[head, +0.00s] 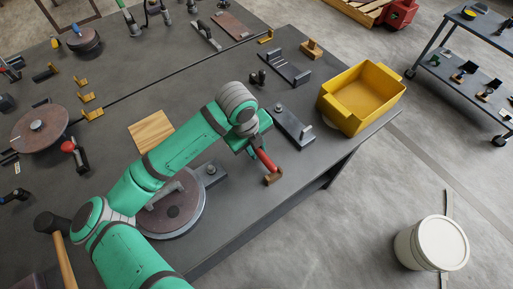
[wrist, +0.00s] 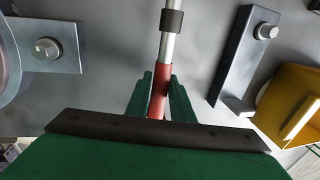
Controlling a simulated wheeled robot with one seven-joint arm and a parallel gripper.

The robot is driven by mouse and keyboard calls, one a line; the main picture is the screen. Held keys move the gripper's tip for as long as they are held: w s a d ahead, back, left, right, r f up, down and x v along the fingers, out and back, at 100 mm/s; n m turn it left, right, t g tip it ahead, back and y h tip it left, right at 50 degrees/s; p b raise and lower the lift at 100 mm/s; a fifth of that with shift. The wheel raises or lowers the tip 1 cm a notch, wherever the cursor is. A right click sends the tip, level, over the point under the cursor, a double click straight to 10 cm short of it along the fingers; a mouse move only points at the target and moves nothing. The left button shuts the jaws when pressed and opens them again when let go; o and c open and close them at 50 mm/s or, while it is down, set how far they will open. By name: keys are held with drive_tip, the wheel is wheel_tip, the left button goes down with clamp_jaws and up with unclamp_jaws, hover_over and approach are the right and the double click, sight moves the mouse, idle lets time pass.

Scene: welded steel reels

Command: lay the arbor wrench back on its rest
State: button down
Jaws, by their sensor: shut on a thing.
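My gripper (head: 256,150) is shut on the red handle of the arbor wrench (head: 265,160), above the front part of the bench. In the wrist view the wrench (wrist: 171,40) shows a red grip between my green fingers and a silver shaft with a dark collar running up the picture. A brown block (head: 272,178) shows at the lower end of the red handle; I cannot tell whether it is part of the wrench. A dark steel plate (head: 294,127) with a bolt and an upturned end lies to the right, also in the wrist view (wrist: 238,65). I cannot tell which fixture is the rest.
A yellow bin (head: 345,118) stands at the bench's right edge. A reel (head: 180,215) with a bolted bracket (head: 211,173) lies to the left of my gripper. Another steel plate (head: 288,70) and a wooden block (head: 312,49) lie farther back. A white bucket (head: 440,243) stands on the floor.

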drive_tip(key=shift+x, duration=1)
idle(0.3)
drive_tip(key=c, duration=1.5)
unclamp_jaws()
drive_tip(key=shift+s+a, duration=0.1)
drive_tip(key=shift+a, duration=0.05)
drive_tip(key=shift+o, duration=0.2)
drive_tip(key=v, duration=0.8)
